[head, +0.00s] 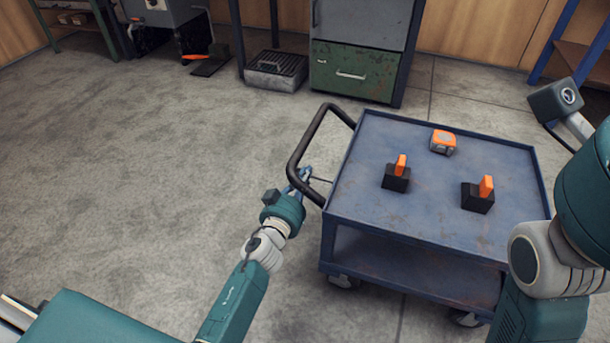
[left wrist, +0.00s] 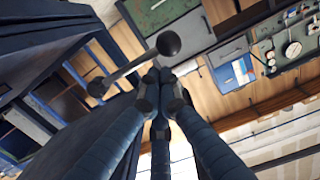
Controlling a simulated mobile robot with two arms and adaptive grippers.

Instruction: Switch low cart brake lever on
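The low blue cart (head: 385,222) stands right of centre in the head view, with a black push handle (head: 297,150) at its left end. My left gripper (head: 303,174) is at the lever's outer end. Its blue fingers (left wrist: 159,88) are drawn together close to the rod; I cannot tell if they touch it.
On the cart top are two black blocks with orange tabs (head: 397,178) (head: 478,199) and an orange-grey tape measure (head: 443,141). A green drawer cabinet (head: 352,72) stands behind the cart. The concrete floor (head: 150,150) to the left is clear.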

